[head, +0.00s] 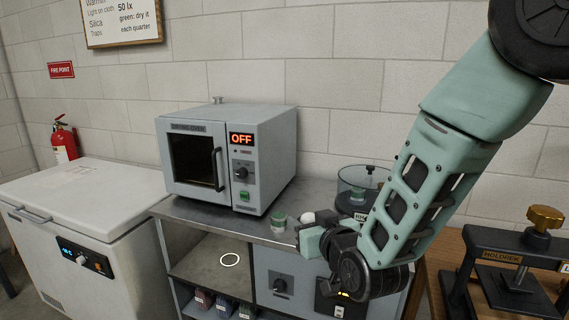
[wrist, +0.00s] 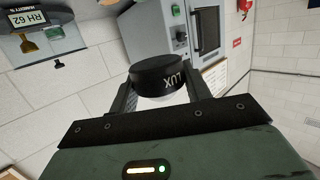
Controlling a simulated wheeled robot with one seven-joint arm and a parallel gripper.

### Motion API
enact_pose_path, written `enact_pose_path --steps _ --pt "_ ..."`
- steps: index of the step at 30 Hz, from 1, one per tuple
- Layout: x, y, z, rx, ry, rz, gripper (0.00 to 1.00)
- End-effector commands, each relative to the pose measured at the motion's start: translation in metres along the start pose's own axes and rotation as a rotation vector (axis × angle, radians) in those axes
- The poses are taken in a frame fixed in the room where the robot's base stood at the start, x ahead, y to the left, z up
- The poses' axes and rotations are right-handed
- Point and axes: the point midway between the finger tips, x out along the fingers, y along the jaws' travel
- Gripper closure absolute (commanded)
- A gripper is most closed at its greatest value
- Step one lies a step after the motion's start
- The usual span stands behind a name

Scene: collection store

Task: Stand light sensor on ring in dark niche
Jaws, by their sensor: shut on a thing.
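The light sensor (wrist: 160,72) is a black puck marked LUX with a pale part below it. In the wrist view it sits between the two fingers of my gripper (wrist: 164,92), which is shut on it. In the head view my gripper (head: 306,230) is above the front edge of the bench, and the sensor is mostly hidden, with a small pale part showing. The niche (head: 208,256) is an open compartment under the bench top, left of my gripper. A white ring (head: 230,260) is marked on its floor, with nothing on it.
A glass vessel (head: 362,185) is behind my arm. Several small bottles (head: 222,306) sit below the niche. A white chest (head: 85,220) is at left.

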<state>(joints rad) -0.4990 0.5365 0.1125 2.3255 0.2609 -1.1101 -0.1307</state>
Motion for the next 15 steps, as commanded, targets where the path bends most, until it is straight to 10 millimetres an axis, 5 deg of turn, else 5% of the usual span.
enact_pose_path --steps 8,15 --pt "-0.015 0.062 0.062 0.016 -0.01 0.09 0.75" --pt "-0.036 0.141 0.138 0.039 -0.011 0.206 0.75"
